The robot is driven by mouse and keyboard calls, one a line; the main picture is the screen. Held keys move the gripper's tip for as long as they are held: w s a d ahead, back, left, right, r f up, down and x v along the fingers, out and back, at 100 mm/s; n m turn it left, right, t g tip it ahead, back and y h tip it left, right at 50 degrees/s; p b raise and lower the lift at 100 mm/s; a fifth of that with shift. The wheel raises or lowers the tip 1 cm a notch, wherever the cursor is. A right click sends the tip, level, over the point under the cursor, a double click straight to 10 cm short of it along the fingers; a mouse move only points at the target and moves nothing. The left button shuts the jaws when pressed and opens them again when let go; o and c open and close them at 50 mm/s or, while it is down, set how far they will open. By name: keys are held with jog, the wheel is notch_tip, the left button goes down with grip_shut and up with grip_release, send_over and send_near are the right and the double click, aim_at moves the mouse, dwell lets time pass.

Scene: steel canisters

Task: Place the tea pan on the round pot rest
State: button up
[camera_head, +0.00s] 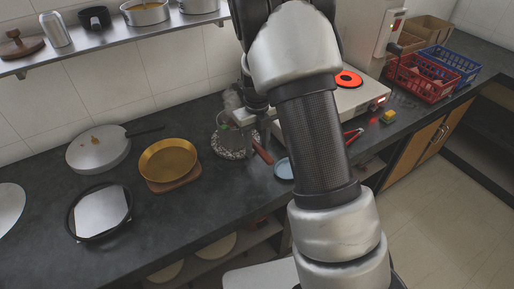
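The tea pan (229,138) is a small steel pan with steam over it, near the middle of the counter. It appears upright on or just above the round pot rest (227,156), a patterned disc whose rim shows around its base. I cannot tell whether they touch. A reddish-brown handle (263,155) points from the pan toward the front right. My gripper (264,136) is at the pan's right side, close to the handle. Its fingertips are small and partly hidden, so I cannot tell whether they grip the handle.
A gold pan (168,158) on a wooden board, a lidded pan (97,148) and a black-rimmed pan (101,211) stand to the left. A blue dish (284,168) lies near the front edge.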

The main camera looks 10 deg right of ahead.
jog(key=s+r+n+t+p, duration=0.1)
jog(key=s+r+n, duration=0.25)
jog(key=r, duration=0.55)
jog(key=s+r+n, duration=0.2)
jog(key=r+n, duration=0.2)
jog(key=r, duration=0.5)
jog(key=s+r+n+t, duration=0.2)
jog(key=s+r+n, duration=0.2)
jog(key=s+n, duration=0.5)
jog(key=s+r+n+t, duration=0.2)
jog(key=s+r+n, duration=0.2)
jog(key=s+n, duration=0.6)
jog(key=n, duration=0.6)
jog(key=shift+s+t, duration=0.3)
